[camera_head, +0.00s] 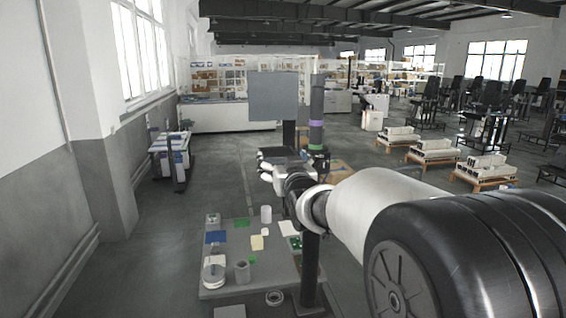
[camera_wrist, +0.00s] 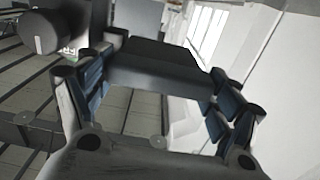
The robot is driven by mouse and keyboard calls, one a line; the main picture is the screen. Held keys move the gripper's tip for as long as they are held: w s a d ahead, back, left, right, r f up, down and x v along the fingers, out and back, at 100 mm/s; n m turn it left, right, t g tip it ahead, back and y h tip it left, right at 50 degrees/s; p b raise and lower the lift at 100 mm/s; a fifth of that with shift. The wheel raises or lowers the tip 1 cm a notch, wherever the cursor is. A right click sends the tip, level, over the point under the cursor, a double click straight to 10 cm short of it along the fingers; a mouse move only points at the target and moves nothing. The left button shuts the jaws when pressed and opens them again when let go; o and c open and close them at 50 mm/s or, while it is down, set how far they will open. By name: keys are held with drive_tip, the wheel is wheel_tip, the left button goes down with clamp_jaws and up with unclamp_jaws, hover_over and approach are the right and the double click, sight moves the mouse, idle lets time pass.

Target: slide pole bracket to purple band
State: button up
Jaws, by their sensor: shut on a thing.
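A dark pole (camera_head: 316,97) stands upright just beyond my arm in the head view. It carries a purple band (camera_head: 316,122) and, lower down, a green band (camera_head: 316,148). My gripper (camera_head: 272,166) is at about the green band's height or slightly below, left of the pole in the picture. In the wrist view my gripper (camera_wrist: 158,78) has its blue-padded fingers on either side of a dark block (camera_wrist: 155,58), which seems to be part of the pole bracket, and is shut on it. My wrist hides the bracket's joint with the pole in the head view.
A grey table (camera_head: 285,268) below holds several small items, including a grey cup (camera_head: 242,271) and a white cylinder (camera_head: 266,214). A grey panel (camera_head: 273,96) stands left of the pole. Open floor lies to the left.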

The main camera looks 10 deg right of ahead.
wheel_tip(320, 180, up, 8)
drive_tip(key=shift+r+p, duration=0.1)
drive_tip(key=shift+p, duration=0.7)
drive_tip(key=o, duration=1.2)
drive_tip(key=shift+c, duration=0.2)
drive_tip(key=shift+o, duration=1.4)
drive_tip(key=shift+f, duration=0.3)
drive_tip(key=shift+s, duration=0.1)
drive_tip(key=s, duration=1.1)
drive_tip(key=shift+s, duration=0.4)
